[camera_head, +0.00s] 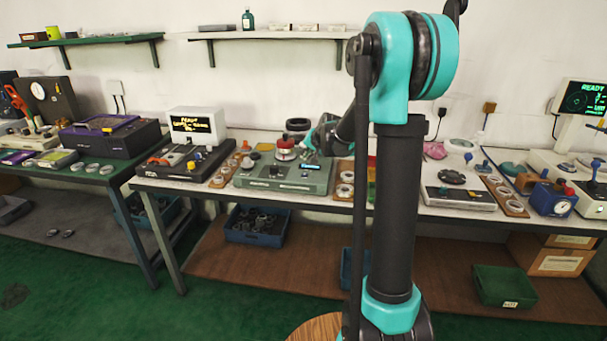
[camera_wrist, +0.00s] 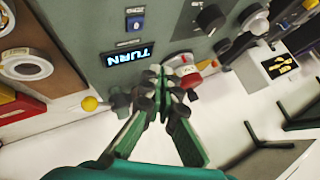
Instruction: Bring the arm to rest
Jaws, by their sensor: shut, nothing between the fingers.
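My gripper (camera_head: 316,142) is shut and empty at the grey-green machine on the middle bench. In the wrist view its fingers (camera_wrist: 165,82) come together in front of that machine's panel (camera_wrist: 90,20). A red part (camera_wrist: 187,80) shows just behind the fingertips. I cannot tell whether the fingers touch the panel. In the head view my arm stands upright in front of the bench and hides part of it.
A red-topped part (camera_head: 286,148) sits on the machine (camera_head: 262,182). Brown boards with rings (camera_head: 345,180) lie on either side. A blue ring bin (camera_head: 257,224) and a green bin (camera_head: 503,286) are under the bench. Wall shelves (camera_head: 270,35) hang above. The green floor in front is open.

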